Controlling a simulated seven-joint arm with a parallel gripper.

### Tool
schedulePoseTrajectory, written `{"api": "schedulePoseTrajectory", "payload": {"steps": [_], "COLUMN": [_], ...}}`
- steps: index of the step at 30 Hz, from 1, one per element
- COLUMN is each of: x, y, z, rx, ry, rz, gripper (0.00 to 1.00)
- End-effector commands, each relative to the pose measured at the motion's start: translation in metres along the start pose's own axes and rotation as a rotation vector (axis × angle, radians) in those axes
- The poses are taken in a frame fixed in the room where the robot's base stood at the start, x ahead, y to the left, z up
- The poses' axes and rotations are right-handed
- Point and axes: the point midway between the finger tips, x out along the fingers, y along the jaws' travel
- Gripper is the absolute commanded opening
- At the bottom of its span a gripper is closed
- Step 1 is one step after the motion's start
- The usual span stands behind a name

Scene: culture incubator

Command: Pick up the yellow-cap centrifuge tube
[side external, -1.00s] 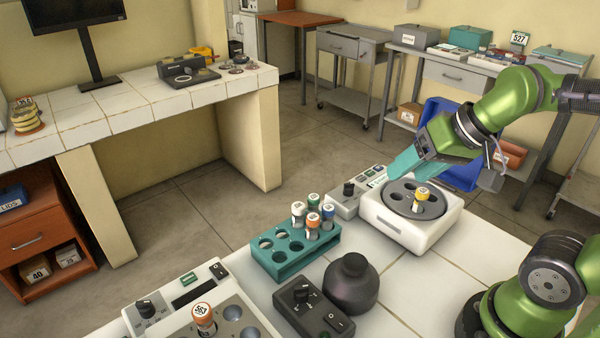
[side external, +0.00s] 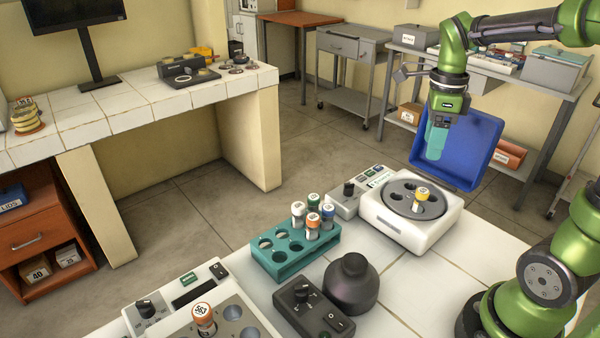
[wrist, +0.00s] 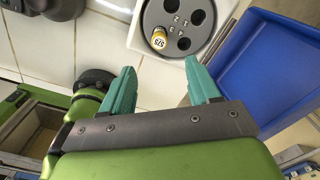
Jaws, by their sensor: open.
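The yellow-cap centrifuge tube (side external: 421,196) stands in a hole of the round dark rotor of a white centrifuge (side external: 399,236). My gripper (side external: 433,156) has teal fingers and hangs pointing down, above and behind the tube, in front of the blue bin. In the wrist view its two fingers (wrist: 158,78) are spread apart with nothing between them. The tube lies beyond the fingertips, apart from them. The tube's lower part is hidden in the rotor.
A blue bin (side external: 474,138) is behind the centrifuge. A teal rack (side external: 274,266) holds several capped tubes. A dark round-topped device (side external: 351,287) and a control box (side external: 312,312) stand at the front. An orange-cap tube (side external: 203,317) sits in a block at front left.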

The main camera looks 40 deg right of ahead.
Motion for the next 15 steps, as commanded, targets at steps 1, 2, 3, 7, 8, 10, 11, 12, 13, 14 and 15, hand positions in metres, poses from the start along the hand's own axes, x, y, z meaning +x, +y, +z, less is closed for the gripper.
{"api": "schedulePoseTrajectory", "payload": {"steps": [1,2,3,7,8,10,11,12,13,14,15], "x": [0.012,0.018,0.028,0.056,0.063,0.076,0.081,0.086,0.089,0.092,0.095], "y": [0.001,0.001,0.001,0.001,0.001,0.001,0.001,0.001,0.001,0.001,0.001], "z": [-0.001,-0.001,-0.001,-0.001,-0.001,-0.001,-0.001,-0.001,-0.001,-0.001,-0.001], "rx": [0.0,-0.001,-0.002,-0.002,-0.002,-0.002,-0.003,-0.003,-0.004,-0.004,-0.003], "ry": [0.004,0.004,0.005,0.004,0.004,0.003,0.003,0.002,0.002,0.001,0.001], "rz": [0.005,0.006,0.006,0.006,0.006,0.005,0.004,0.003,0.003,0.003,0.003], "gripper": [0.61,0.61,0.61,0.61,0.61,0.61,0.61,0.61,0.61,0.61,0.61]}}
